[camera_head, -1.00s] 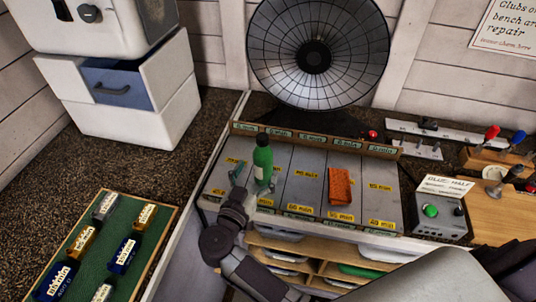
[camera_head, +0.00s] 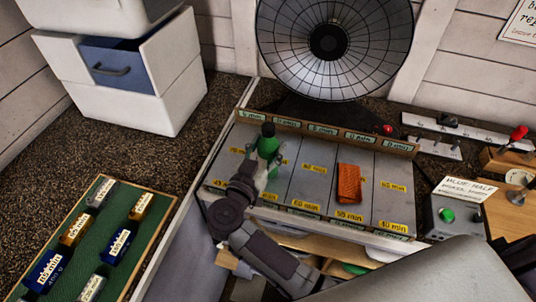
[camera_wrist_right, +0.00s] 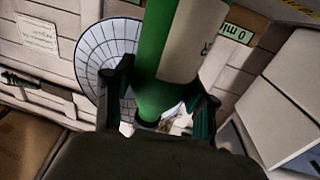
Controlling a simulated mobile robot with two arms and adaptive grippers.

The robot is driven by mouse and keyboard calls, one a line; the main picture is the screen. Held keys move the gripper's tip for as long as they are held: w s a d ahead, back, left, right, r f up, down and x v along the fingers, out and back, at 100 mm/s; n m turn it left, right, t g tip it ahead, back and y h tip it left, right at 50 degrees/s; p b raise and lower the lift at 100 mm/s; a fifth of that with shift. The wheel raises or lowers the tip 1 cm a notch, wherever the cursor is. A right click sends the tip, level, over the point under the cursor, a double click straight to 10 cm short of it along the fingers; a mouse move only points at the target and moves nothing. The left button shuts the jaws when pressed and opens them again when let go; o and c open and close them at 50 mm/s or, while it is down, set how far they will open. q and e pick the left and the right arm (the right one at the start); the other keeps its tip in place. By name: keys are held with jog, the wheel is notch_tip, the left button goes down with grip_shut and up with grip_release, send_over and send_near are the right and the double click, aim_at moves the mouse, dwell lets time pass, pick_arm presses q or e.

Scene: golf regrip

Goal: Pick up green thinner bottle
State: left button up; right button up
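The green thinner bottle (camera_head: 268,146) has a dark cap and stands on the grey lane board at its left part. My right gripper (camera_head: 266,164) reaches it from the front, with its fingers on both sides of the bottle. One teal fingertip shows just right of the bottle; the other is mostly hidden. In the right wrist view the green bottle (camera_wrist_right: 160,60) with its pale label fills the space between the spread fingers of the right gripper (camera_wrist_right: 163,105). The fingers look open around it; firm contact does not show. My left gripper is not in view.
An orange block (camera_head: 349,184) lies on the lane board (camera_head: 396,206). A round dish (camera_head: 335,40) stands behind. A green tray (camera_head: 140,222) of small labelled boxes is at left. A control box (camera_head: 457,216) with a green button is at right.

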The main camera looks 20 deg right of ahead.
jog(key=shift+w+d+f, duration=0.15)
jog(key=shift+w+d, duration=0.05)
jog(key=c, duration=0.5)
jog(key=shift+c, duration=0.4)
jog(key=shift+a, duration=0.1)
